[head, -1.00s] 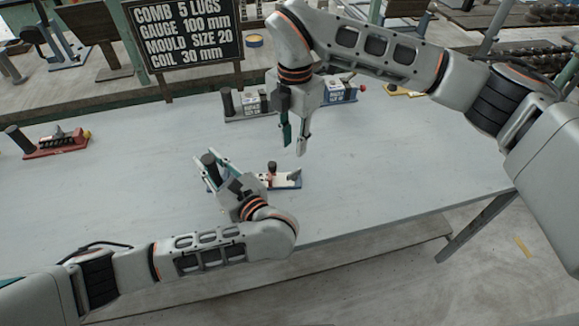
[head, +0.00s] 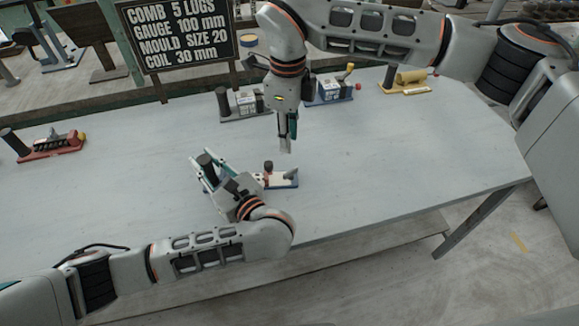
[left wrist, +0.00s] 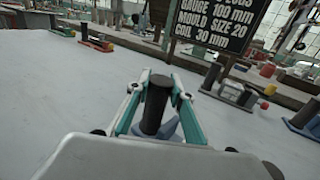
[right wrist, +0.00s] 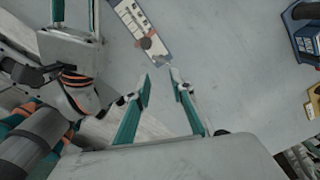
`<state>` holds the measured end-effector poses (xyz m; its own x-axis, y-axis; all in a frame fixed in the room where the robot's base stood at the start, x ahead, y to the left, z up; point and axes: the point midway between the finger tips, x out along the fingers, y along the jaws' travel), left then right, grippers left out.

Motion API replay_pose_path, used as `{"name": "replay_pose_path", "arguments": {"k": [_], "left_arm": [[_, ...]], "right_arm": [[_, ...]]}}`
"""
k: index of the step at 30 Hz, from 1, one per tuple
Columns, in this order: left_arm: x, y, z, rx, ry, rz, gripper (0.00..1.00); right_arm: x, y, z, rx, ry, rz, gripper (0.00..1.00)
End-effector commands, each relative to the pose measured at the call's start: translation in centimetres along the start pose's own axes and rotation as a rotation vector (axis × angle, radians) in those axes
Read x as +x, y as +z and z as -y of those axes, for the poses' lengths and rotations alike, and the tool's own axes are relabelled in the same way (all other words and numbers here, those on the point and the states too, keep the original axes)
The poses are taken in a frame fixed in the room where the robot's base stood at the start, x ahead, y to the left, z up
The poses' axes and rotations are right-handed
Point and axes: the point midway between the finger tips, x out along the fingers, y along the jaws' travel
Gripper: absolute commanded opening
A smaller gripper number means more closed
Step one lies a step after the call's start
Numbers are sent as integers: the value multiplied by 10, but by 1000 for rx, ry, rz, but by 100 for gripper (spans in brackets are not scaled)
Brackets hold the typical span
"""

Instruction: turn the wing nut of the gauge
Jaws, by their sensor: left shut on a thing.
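The gauge (head: 278,182) is a small pale board with blue edges, lying on the table just right of my left gripper. It carries a brown-red knob, which may be the wing nut (head: 268,167). In the right wrist view the gauge (right wrist: 135,19) shows printed markings and the knob from above. My left gripper (head: 205,163) is shut on a dark upright post (left wrist: 154,104), seen between its teal fingers in the left wrist view. My right gripper (head: 286,148) is above and behind the gauge. The right wrist view shows its fingers (right wrist: 160,80) apart and empty.
Behind stand a grey block device (head: 240,103), a blue one (head: 330,92) and a yellow one (head: 408,82). A red one (head: 48,147) is at far left. A black sign (head: 178,38) stands behind the table. The table's right part (head: 400,150) is clear.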

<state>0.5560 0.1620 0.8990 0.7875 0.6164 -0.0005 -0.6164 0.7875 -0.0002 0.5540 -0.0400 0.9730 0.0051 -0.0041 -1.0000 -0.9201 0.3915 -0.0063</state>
Motion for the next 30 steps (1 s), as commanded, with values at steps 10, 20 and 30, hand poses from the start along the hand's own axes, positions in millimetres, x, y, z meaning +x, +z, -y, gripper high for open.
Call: {"name": "replay_pose_path", "arguments": {"k": [10, 20, 30], "left_arm": [[0, 0, 0, 0, -1, 0, 0], [0, 0, 0, 0, -1, 0, 0], [0, 0, 0, 0, -1, 1, 0]], "right_arm": [[-4, -1, 1, -645, 2, 1, 23], [-6, -2, 1, -980, 5, 4, 23], [32, -2, 0, -1005, 9, 5, 23]]}}
